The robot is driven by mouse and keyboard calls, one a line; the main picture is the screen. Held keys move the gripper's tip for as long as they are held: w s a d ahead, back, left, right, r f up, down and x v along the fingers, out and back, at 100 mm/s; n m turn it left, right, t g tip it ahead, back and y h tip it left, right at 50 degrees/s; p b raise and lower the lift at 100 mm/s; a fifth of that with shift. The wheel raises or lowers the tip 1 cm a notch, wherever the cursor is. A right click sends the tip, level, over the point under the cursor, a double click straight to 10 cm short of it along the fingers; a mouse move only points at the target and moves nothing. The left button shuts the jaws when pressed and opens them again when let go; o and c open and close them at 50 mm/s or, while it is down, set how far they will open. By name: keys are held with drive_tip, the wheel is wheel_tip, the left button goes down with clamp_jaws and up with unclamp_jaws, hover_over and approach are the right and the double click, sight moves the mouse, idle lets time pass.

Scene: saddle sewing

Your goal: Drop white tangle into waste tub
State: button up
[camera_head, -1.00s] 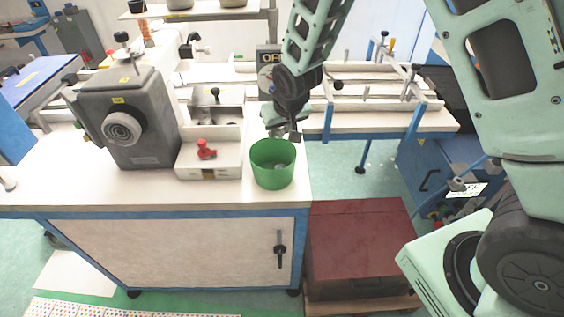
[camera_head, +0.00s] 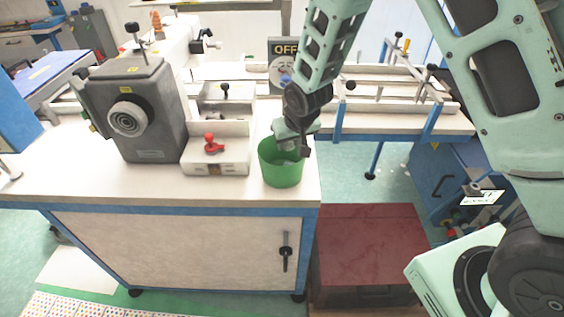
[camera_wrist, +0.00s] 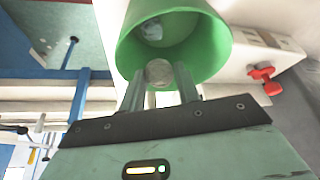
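The waste tub (camera_head: 281,172) is a green open bucket on the right end of the white worktop. In the wrist view its wall (camera_wrist: 212,58) fills the top middle. My gripper (camera_head: 291,146) is over the tub's mouth at its back right rim. In the wrist view my gripper (camera_wrist: 160,75) has its two fingers close on either side of a round whitish tangle (camera_wrist: 159,72), which appears held between the tips. Another pale, greyish clump (camera_wrist: 152,29) lies inside the tub. In the head view my gripper hides part of the rim.
A grey machine (camera_head: 138,110) with a round knob stands on the worktop at left. A white fixture with a red clamp (camera_head: 213,144) is just left of the tub. An OFF sign (camera_head: 283,62) stands behind. A dark red box (camera_head: 368,255) is on the floor beside the cabinet.

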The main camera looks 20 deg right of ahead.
drive_tip(key=o, duration=0.4)
drive_tip(key=shift+c, duration=0.2)
drive_tip(key=shift+r, duration=0.1)
drive_tip(key=b+v, duration=0.2)
drive_tip(key=v, duration=1.5)
drive_tip(key=shift+s+r, duration=0.1)
drive_tip(key=s+a+f+n+g, duration=0.1)
drive_tip(key=s+a+n+g, duration=0.1)
drive_tip(key=s, duration=1.1)
drive_tip(key=s+a+f+n+g, duration=0.2)
drive_tip(key=s+a+n, duration=0.3)
drive_tip(key=s, duration=0.7)
drive_tip(key=shift+s+g, duration=0.4)
